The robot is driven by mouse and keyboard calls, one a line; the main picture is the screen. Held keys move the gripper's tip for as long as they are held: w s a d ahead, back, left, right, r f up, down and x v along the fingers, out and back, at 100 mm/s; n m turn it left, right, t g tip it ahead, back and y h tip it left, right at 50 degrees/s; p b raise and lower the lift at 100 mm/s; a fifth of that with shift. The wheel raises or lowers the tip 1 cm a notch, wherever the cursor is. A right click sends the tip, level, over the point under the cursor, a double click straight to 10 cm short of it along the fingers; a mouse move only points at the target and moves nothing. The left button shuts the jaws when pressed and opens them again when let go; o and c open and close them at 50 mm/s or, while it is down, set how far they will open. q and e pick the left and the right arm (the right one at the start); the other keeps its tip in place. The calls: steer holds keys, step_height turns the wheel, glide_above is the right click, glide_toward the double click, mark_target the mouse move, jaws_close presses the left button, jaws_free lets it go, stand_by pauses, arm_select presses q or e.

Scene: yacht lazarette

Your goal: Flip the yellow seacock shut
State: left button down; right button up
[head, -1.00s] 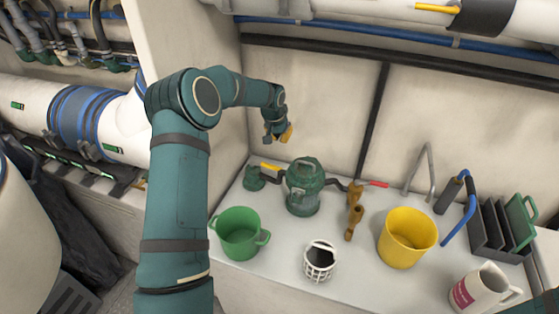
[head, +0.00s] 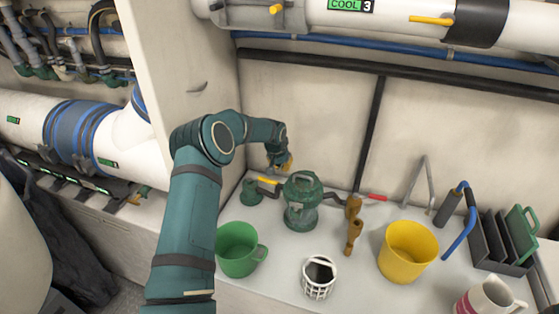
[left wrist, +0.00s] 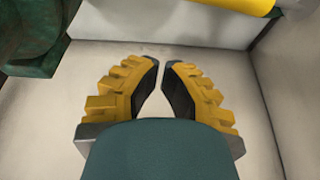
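The yellow seacock handle (head: 267,180) lies low on the counter, beside a small green fitting (head: 251,192) and left of a green strainer-like body (head: 302,202). My left gripper (head: 286,164) hangs above and right of the handle, apart from it. In the left wrist view the gripper (left wrist: 162,64) has its two yellow fingers drawn in, tips almost meeting, with nothing between them. A yellow bar, seemingly the handle (left wrist: 225,5), crosses the upper right there, beyond the fingertips. A dark green body (left wrist: 32,35) fills the upper left. My right gripper is out of view.
A bronze valve (head: 353,225) with a red handle (head: 376,197) stands right of the green body. A green mug (head: 237,250), white basket (head: 319,277), yellow bucket (head: 408,252) and dark rack (head: 497,240) occupy the counter. A blue pipe (head: 330,47) runs above.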

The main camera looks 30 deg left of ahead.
arm_select(q)
steer(key=shift+s+d+f, duration=0.1)
steer(key=shift+s+f, duration=0.1)
steer(key=shift+s, duration=0.45)
steer(key=shift+s+d+f, duration=0.1)
steer(key=shift+s+f, duration=0.05)
steer(key=shift+s, duration=0.45)
steer(key=shift+s+d+f, duration=0.1)
steer(key=shift+s+f, duration=0.1)
steer(key=shift+s, duration=0.45)
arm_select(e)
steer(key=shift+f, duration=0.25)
arm_select(q)
steer(key=shift+s, duration=0.1)
steer(key=shift+s+d+b, duration=0.2)
steer(key=shift+s+b, duration=0.25)
steer(key=shift+s, duration=0.1)
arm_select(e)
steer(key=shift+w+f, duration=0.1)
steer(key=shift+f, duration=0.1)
